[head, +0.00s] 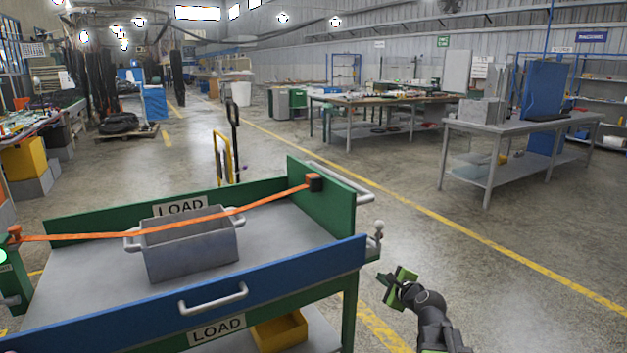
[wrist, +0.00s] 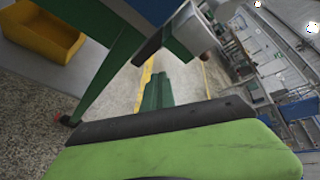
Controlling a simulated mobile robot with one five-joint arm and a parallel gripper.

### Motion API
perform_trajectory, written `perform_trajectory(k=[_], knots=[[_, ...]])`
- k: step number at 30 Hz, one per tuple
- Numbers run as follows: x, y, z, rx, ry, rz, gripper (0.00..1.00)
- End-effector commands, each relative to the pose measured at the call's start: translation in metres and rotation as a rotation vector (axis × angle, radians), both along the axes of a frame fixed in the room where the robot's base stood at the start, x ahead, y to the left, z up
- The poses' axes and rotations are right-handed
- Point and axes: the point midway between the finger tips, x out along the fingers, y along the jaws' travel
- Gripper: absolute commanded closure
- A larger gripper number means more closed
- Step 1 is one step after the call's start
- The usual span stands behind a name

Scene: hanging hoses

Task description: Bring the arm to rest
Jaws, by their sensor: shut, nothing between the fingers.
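My gripper (head: 389,285) is at the lower right in the head view, beside the right end of a cart (head: 95,275) and apart from it. Its fingers are shut with nothing between them. In the wrist view a green and black finger (wrist: 180,150) fills the lower part. The cart has a grey bed, a blue front panel (head: 270,275) with a handle, and green end panels. A grey bin (head: 190,250) with side handles stands on the bed. An orange strap (head: 120,235) runs across the cart above the bin.
A yellow bin (head: 280,332) sits on the cart's lower shelf; it also shows in the wrist view (wrist: 40,30). A yellow-handled pallet truck (head: 222,158) stands behind the cart. Workbenches (head: 520,125) stand at the right. The floor right of my gripper is clear.

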Motion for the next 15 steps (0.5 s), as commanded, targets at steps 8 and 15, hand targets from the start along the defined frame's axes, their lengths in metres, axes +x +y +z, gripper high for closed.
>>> perform_trajectory(k=[8,15], knots=[[-0.057,0.093,-0.066,-0.46,0.164,0.425,1.0],[-0.166,0.083,-0.139,-1.064,0.41,1.084,1.0]])
